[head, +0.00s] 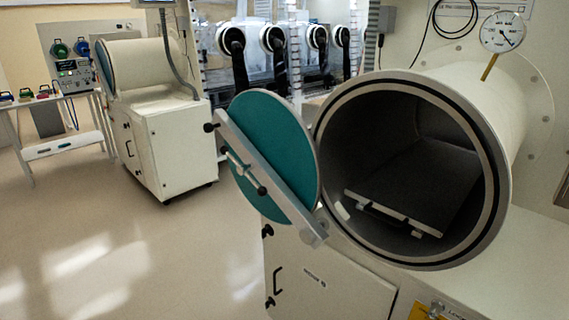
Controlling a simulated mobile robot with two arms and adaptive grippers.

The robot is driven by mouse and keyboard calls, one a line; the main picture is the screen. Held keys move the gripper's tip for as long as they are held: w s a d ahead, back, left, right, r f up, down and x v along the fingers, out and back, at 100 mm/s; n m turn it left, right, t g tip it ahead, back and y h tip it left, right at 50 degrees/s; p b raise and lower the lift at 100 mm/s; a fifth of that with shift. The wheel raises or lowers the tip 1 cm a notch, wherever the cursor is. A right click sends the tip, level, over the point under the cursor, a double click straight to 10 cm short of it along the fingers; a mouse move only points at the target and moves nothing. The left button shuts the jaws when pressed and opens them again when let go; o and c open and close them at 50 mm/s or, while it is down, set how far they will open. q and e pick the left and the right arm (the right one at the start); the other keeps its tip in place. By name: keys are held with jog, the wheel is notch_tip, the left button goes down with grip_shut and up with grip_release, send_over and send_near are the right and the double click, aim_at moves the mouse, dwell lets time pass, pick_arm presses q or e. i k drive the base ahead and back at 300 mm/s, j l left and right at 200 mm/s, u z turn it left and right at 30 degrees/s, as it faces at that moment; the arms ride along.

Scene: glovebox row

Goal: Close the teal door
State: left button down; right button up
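The teal door (284,140) is a round disc with a pale grey bar (262,174) set diagonally across it and a small handle (246,175) with dark ends. It stands swung open to the left of a large cylindrical chamber (506,105). The chamber's round mouth (499,190) is uncovered, and a grey sliding tray (420,185) lies inside it. The door's edge is near the left side of the chamber rim. Neither of my grippers shows in the head view.
A white cabinet (325,275) stands below the chamber, with a gauge (503,33) above. Another white cabinet with a cylinder (170,145) stands at the back left, beside a table (60,146). Black-sleeved glove ports (273,42) line the back. The floor at left (120,240) is clear.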

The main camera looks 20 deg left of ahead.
aim_at(260, 127)
jog(key=i+j, duration=0.1)
jog(key=j, duration=0.3)
jog(key=i+j, duration=0.1)
jog(key=j, duration=0.3)
jog(key=i+j, duration=0.1)
jog(key=j, duration=0.3)
jog(key=i+j, duration=0.1)
jog(key=j, duration=0.3)
jog(key=i+j, duration=0.1)
jog(key=j, duration=0.3)
